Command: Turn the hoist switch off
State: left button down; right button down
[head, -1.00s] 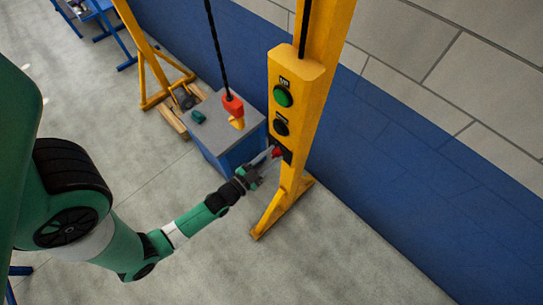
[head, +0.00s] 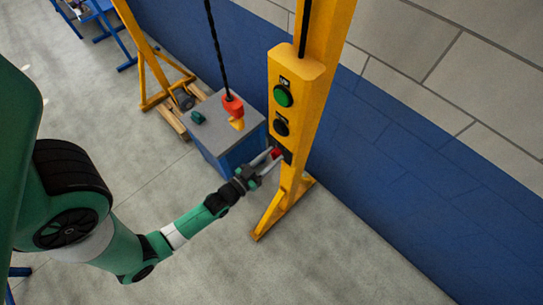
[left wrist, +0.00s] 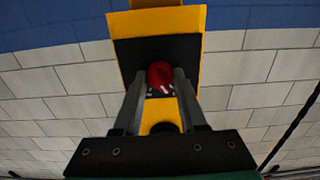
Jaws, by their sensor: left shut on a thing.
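The hoist switch is a red knob on a black plate, low on the yellow control box (head: 296,100). In the left wrist view the red switch (left wrist: 160,72) sits between my two fingertips, with a white mark below it. My left gripper (head: 273,157) is shut on the red switch (head: 276,152); the fingers hide part of it in the head view. A green button (head: 283,96) and a black button (head: 281,127) are above the switch on the box. My right gripper is not in view.
The yellow post (head: 325,40) carries the box and stands on a splayed foot. A red hook block hangs on a chain (head: 233,104) above a blue crate with a grey top (head: 222,120). A blue and grey wall is behind. The floor at front is clear.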

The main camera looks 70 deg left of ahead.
pick_arm(q)
jog(key=shift+c, duration=2.3)
grip_release()
jog(key=v, duration=1.1)
jog(key=shift+s+b, duration=0.3)
jog(key=shift+b, duration=0.15)
jog(key=shift+d, duration=0.1)
